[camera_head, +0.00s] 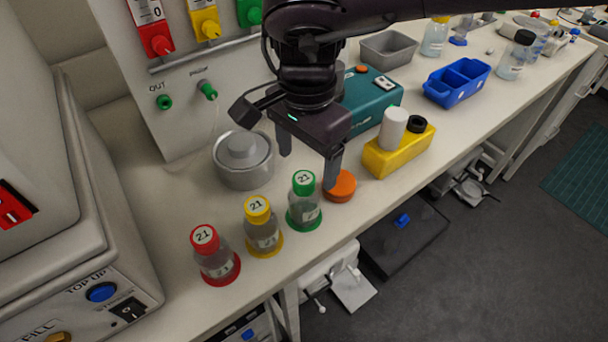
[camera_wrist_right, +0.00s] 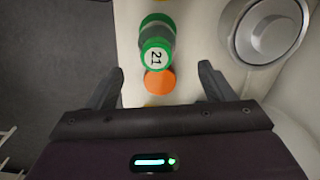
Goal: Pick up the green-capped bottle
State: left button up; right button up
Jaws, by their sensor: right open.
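The green-capped bottle (camera_head: 304,203) stands upright on the bench, at the right end of a row with a yellow-capped bottle (camera_head: 262,229) and a red-capped bottle (camera_head: 213,256). Its cap is marked 21. My right gripper (camera_head: 308,172) is open and empty, with its fingers pointing down just behind and above the green-capped bottle. In the right wrist view the green-capped bottle (camera_wrist_right: 156,48) shows beyond the gap between the open fingertips (camera_wrist_right: 161,75), not between the fingers. My left gripper is in neither view.
An orange disc (camera_head: 340,187) lies right beside the green-capped bottle. A round metal pot (camera_head: 243,162) stands behind the row. A yellow block (camera_head: 397,155) holding a white cylinder, a teal box (camera_head: 371,100) and a blue tray (camera_head: 457,83) stand farther right. The bench's front edge is close to the bottles.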

aim_at(304, 180)
jog(key=shift+f, duration=0.5)
jog(key=f, duration=0.2)
jog(key=s+f, duration=0.1)
jog(key=f, duration=0.1)
jog(key=shift+s+a+p, duration=0.15)
jog(key=shift+a+p, duration=0.05)
jog(key=shift+p, duration=0.1)
notch_tip(304, 180, down, 2)
jog(key=shift+f, duration=0.25)
jog(key=c, duration=1.1)
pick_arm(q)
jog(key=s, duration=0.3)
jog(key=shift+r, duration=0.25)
pick_arm(e)
jog(key=shift+c, duration=0.3)
jog(key=shift+w, duration=0.2)
